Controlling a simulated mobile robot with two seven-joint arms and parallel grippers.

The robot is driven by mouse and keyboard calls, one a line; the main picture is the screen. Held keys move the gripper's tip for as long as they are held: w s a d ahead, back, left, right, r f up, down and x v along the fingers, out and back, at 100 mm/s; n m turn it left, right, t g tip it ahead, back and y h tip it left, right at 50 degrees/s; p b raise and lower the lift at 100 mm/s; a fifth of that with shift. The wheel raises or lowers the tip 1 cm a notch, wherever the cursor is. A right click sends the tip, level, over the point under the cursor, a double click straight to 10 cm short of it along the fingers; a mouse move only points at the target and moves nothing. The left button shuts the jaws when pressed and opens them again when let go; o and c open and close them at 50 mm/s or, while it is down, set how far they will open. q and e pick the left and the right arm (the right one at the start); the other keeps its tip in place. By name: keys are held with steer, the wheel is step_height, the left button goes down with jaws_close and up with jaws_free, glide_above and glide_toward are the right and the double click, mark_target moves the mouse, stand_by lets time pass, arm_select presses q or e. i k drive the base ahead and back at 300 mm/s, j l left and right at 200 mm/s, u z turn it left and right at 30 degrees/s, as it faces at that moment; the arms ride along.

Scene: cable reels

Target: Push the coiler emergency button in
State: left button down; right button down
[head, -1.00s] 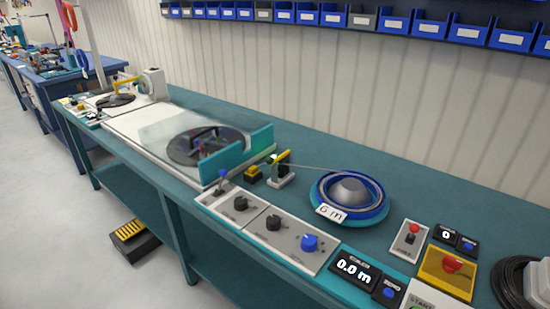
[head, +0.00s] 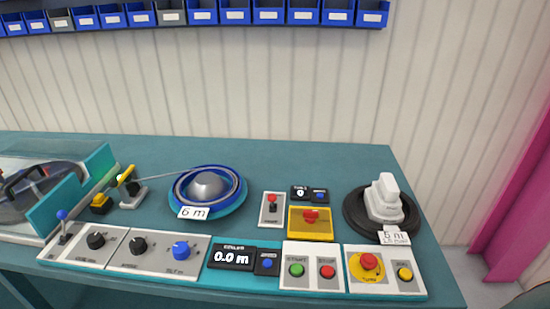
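A red mushroom button (head: 370,262) on a round yellow plate sits on the white panel at the bench's front right, beside a small yellow button (head: 405,273). It looks like an emergency button. A second red control (head: 310,215) sits on a yellow box (head: 311,233) behind the front panels; I cannot tell its exact form. The coiler display (head: 232,257) reads 0.0 m, left of a panel with a green button (head: 296,269) and a red button (head: 327,271). I cannot tell whether the mushroom button is in or out. Neither gripper is in view.
A blue reel (head: 208,188) labelled 6 m and a black coil (head: 355,212) with a white top stand on the teal bench (head: 270,154). A red-knobbed switch (head: 272,205) stands between them. Blue bins (head: 235,12) hang above. The bench ends at the right.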

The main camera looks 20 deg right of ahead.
mark_target(369, 259)
steer(key=z, duration=1.55)
